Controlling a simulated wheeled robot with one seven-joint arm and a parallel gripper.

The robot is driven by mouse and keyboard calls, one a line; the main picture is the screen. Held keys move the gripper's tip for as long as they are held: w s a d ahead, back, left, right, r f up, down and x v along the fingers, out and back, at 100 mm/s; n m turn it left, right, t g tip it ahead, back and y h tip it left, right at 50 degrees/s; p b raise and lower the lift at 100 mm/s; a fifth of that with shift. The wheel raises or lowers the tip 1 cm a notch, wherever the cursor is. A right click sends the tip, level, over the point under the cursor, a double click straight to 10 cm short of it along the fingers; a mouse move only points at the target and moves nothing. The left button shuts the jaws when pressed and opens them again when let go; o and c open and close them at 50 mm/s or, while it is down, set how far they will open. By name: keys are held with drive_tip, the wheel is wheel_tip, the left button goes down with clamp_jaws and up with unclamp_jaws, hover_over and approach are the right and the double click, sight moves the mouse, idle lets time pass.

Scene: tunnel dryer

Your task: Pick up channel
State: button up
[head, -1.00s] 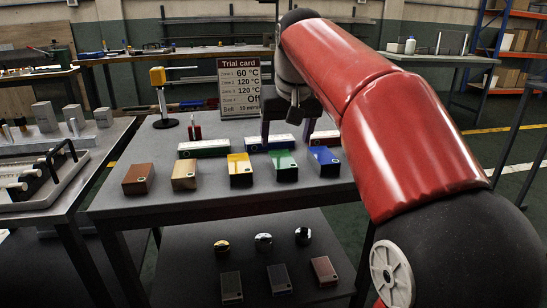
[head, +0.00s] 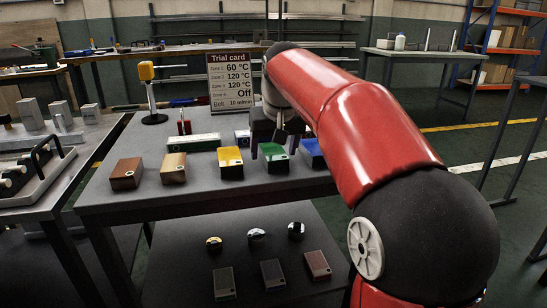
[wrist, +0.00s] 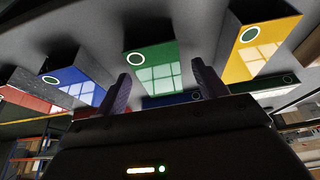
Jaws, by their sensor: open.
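No label marks the channel; long low bars stand in a row at the table's back, and I cannot tell whether one is the channel. A green bar (head: 193,142) lies left of my gripper. A blue bar (wrist: 172,99) shows between the fingers in the wrist view, mostly hidden by my gripper in the head view. My gripper (head: 274,142) is open and empty, pointing down, behind the green block (head: 276,161) in the head view. In the wrist view the green block (wrist: 152,66) appears just beyond the open fingers (wrist: 163,88).
Brown (head: 126,175), tan (head: 173,169), yellow (head: 230,163) and blue (head: 312,153) blocks line the table (head: 200,197) front. The trial card (head: 231,80) and a yellow-topped stand (head: 150,92) are behind. A lower shelf holds knobs and dark blocks.

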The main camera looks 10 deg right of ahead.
drive_tip(key=shift+f, duration=0.2)
idle(0.4)
drive_tip(key=c, duration=1.1)
drive_tip(key=shift+c, duration=0.2)
drive_tip(key=shift+r, duration=0.15)
